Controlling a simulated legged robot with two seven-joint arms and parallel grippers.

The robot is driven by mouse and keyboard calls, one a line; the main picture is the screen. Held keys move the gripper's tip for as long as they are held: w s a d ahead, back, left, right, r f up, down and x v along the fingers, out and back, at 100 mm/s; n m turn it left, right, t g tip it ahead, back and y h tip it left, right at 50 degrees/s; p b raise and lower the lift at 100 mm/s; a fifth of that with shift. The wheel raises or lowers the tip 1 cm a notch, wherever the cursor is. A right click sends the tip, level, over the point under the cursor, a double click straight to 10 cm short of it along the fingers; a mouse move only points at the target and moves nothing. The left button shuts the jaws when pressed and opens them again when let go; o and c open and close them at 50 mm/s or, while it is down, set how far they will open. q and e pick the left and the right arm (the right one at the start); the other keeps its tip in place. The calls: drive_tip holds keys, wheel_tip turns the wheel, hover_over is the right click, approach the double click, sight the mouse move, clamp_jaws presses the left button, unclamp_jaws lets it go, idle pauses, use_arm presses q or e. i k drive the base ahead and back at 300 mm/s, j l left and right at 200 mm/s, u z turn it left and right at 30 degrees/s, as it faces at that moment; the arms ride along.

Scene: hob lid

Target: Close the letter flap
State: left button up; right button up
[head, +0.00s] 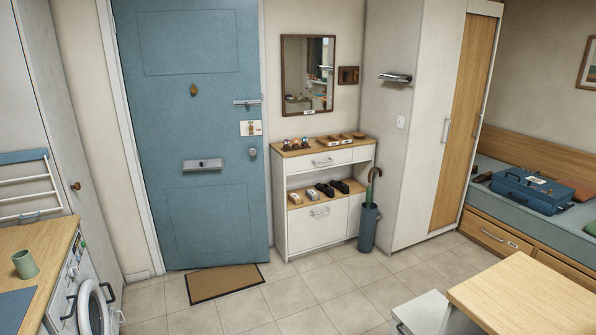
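The letter flap (203,164) is a silver-grey metal plate across the middle of the blue door (215,215). It is small in the head view, with a small darker mark near its centre. I cannot tell whether it stands open or lies flat. The door looks shut in its white frame. Nothing covers the flap from this viewpoint. Neither of my grippers shows in the head view.
A brown doormat (224,283) lies before the door. A white shoe cabinet (318,231) and an umbrella stand (369,228) stand to its right. A washing machine (88,290) under a wooden counter (40,238) is at left. The tiled floor (315,297) between is clear.

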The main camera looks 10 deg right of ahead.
sight(207, 163)
drive_tip(key=i+z, duration=0.1)
drive_tip(key=i, duration=0.55)
drive_tip(key=i+j+z, duration=0.1)
drive_tip(key=i, duration=0.55)
drive_tip(key=i+j, duration=0.1)
drive_tip(key=i, duration=0.55)
drive_tip(key=i+j+z, duration=0.15)
drive_tip(key=i, duration=0.45)
drive_tip(key=i+j+z, duration=0.25)
drive_tip(key=i, duration=0.15)
drive_tip(key=i+j+z, duration=0.1)
drive_tip(key=i+z, duration=0.15)
drive_tip(key=i, duration=0.15)
